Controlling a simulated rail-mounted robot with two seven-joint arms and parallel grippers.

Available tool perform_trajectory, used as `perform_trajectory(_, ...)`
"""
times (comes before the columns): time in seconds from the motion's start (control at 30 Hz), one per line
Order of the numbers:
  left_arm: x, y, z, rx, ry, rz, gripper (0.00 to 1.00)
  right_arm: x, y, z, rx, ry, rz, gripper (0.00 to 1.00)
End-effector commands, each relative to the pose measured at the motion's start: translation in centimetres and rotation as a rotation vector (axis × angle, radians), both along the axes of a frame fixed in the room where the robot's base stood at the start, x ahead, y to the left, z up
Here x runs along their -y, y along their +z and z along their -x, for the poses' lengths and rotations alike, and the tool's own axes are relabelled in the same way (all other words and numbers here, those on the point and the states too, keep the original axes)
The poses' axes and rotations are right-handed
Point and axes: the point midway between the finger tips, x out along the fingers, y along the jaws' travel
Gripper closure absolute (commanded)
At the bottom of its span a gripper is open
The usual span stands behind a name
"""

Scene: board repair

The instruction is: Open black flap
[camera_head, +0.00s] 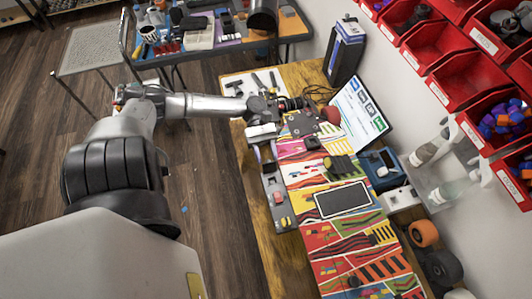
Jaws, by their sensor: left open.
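My left arm comes in from the left and ends at my left gripper (267,158), which hangs over the left edge of the workbench. It is open and appears empty, with its fingers above a narrow grey strip of parts (276,200). A colourful patterned board (305,181) runs along the bench to the right of the gripper. A small black piece (312,143) and a dark block (340,166) sit on it, apart from the gripper. A flat panel with a black frame (343,200) lies further down. I cannot tell which dark part is the black flap. My right gripper is out of view.
A blue device (381,168) and a slanted instruction sheet (360,112) stand along the wall side. Red bins (467,82) hang above at the right. A second table (222,43) with tools stands behind. Open floor lies left of the bench.

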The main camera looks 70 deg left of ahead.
Motion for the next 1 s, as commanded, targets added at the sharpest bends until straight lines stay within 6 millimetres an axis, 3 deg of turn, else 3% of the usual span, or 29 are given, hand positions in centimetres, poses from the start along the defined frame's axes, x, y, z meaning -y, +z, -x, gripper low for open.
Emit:
perform_trajectory(0.17, -0.9, 0.1, -0.1, -0.001, 0.001, -0.003, 0.59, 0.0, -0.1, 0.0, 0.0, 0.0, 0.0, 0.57)
perform_trajectory(0.7, -10.4, 2.0, -1.0, 0.001, 0.002, -0.002, 0.59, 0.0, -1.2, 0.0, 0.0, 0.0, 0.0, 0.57)
perform_trajectory(1.0, -13.1, 2.7, -1.2, 0.0, 0.001, -0.001, 0.59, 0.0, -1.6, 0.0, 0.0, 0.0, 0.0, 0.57)
